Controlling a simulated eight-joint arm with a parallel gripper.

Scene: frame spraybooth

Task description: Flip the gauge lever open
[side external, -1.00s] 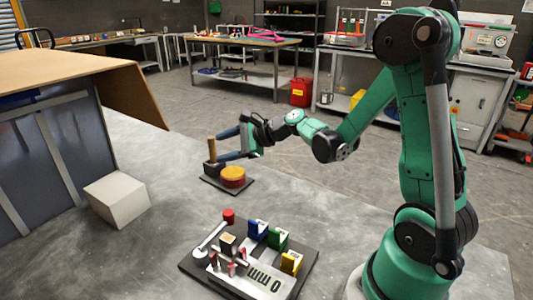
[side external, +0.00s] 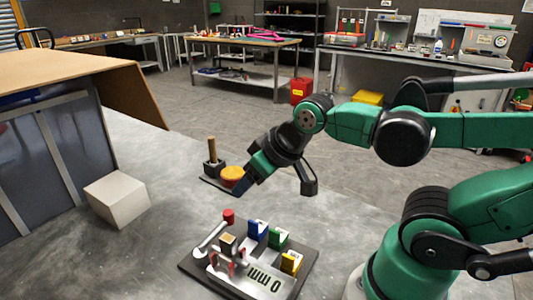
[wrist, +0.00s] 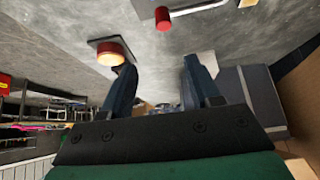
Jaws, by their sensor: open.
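The lever (side external: 211,236) is a pale silver bar with a red knob (side external: 228,216) at its far end. It slants up to the right from a round pivot at the left of the dark board (side external: 302,272). In the wrist view, the red knob (wrist: 163,18) and part of the pale bar (wrist: 200,7) show at the top edge. My gripper (side external: 243,186) points down and left, above and beyond the knob, with clear space between them. Its two dark fingers (wrist: 160,85) stand apart with nothing between them.
Blue (side external: 257,230), green (side external: 278,239) and yellow (side external: 291,263) blocks stand on the board right of the lever. A black plate holds an orange disc (side external: 232,174) and a wooden post (side external: 212,150), close behind my fingers. A white block (side external: 118,200) sits left; the surface between is bare.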

